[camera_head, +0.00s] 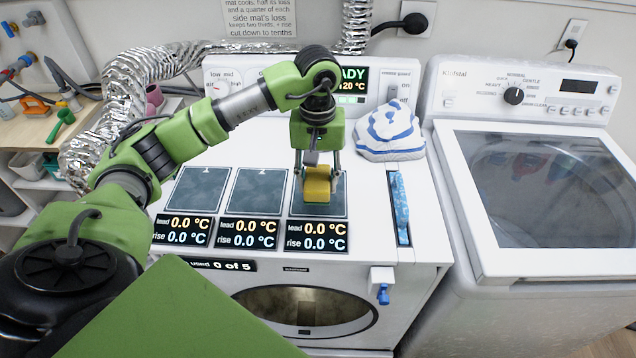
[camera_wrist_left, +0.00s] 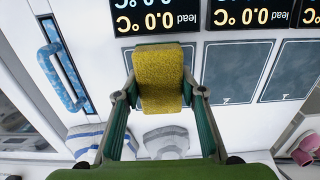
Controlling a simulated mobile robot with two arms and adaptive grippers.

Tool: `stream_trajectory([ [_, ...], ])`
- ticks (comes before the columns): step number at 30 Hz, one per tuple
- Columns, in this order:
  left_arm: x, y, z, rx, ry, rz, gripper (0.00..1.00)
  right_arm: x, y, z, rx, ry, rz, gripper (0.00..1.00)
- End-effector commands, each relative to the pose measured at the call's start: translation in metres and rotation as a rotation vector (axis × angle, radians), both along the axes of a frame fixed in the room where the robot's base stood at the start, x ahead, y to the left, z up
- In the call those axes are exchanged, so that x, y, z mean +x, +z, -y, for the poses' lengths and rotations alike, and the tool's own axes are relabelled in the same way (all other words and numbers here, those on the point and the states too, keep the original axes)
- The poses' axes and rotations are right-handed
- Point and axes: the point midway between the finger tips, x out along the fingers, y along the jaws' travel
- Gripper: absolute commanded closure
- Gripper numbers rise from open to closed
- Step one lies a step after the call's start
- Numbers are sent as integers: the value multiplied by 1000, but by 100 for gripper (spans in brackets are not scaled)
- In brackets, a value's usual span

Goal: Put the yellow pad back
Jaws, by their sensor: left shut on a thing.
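The yellow pad (camera_head: 317,184) is over the right-hand one of three dark square mats (camera_head: 335,208) on top of the white front-loading machine. It also shows in the left wrist view (camera_wrist_left: 159,77), between the two fingers. My left gripper (camera_head: 318,172) points down and is shut on the yellow pad. I cannot tell whether the pad touches the mat. The middle mat (camera_head: 258,190) and the left mat (camera_head: 200,188) are bare. My right gripper is not in view.
Displays reading 0.0 °C (camera_head: 317,235) stand in front of the mats. A blue-and-white striped cloth (camera_head: 390,132) lies behind at the right. A blue marbled handle (camera_head: 400,205) is at the right edge. A top-loading washer (camera_head: 545,200) stands to the right.

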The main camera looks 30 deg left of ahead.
Motion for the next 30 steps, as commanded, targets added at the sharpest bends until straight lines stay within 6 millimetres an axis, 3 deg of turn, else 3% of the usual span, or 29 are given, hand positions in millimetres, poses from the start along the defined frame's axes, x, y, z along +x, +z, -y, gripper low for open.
stream_trajectory([
  [6, 20, -28, -13, -2, 1, -1, 83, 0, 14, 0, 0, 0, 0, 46],
  [11, 26, -38, -18, -2, 1, -3, 83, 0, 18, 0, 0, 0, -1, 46],
  [18, 27, -66, -18, -1, 1, -2, 83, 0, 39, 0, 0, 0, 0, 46],
  [30, 28, -74, -19, 0, 0, 2, 83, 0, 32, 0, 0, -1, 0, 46],
])
